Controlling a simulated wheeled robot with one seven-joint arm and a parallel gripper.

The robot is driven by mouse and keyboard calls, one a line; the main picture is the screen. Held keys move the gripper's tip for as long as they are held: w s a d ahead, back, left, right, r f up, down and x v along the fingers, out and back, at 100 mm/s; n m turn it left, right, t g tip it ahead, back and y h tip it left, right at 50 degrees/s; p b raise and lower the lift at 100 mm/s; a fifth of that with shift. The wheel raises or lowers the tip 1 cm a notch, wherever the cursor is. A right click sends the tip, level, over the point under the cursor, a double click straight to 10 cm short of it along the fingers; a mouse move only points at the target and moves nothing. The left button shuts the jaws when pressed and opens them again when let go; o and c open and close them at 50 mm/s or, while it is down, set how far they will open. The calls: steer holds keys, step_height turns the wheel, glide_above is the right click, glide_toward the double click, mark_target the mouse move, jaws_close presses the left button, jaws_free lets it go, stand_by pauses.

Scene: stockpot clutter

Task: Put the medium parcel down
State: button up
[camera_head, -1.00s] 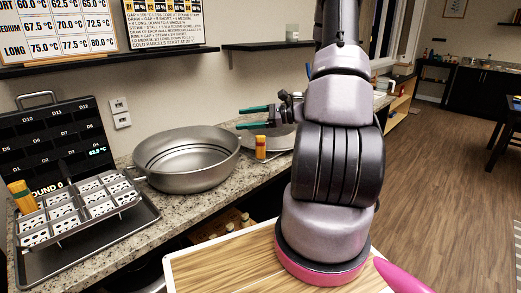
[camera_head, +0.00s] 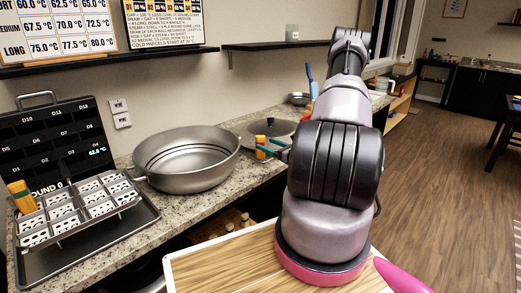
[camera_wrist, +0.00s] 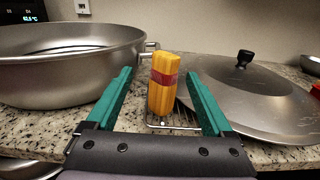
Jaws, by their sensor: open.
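A yellow parcel with a red band (camera_wrist: 163,84), which I take for the medium parcel, stands upright on a small wire rack (camera_wrist: 174,121) in the wrist view. In the head view the parcel (camera_head: 260,147) is on the counter between the pot and the lid. My gripper (camera_wrist: 160,92) is open, with its green fingers on either side of the parcel and visible gaps between. In the head view my gripper (camera_head: 272,149) is partly hidden behind my arm.
A large steel pot (camera_head: 190,163) stands left of the parcel. A domed lid with a black knob (camera_wrist: 250,95) lies close on the right. A tray with card-like cells (camera_head: 75,220) and another yellow piece (camera_head: 21,196) is at far left. The counter's front edge is near.

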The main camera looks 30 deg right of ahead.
mark_target(264, 143)
steer(key=shift+d+f+x, duration=0.15)
steer(key=shift+d+x, duration=0.05)
steer(key=shift+x, duration=1.15)
steer(key=shift+d+f+x, duration=0.15)
steer(key=shift+x, duration=1.2)
steer(key=shift+w, duration=0.1)
jaws_close()
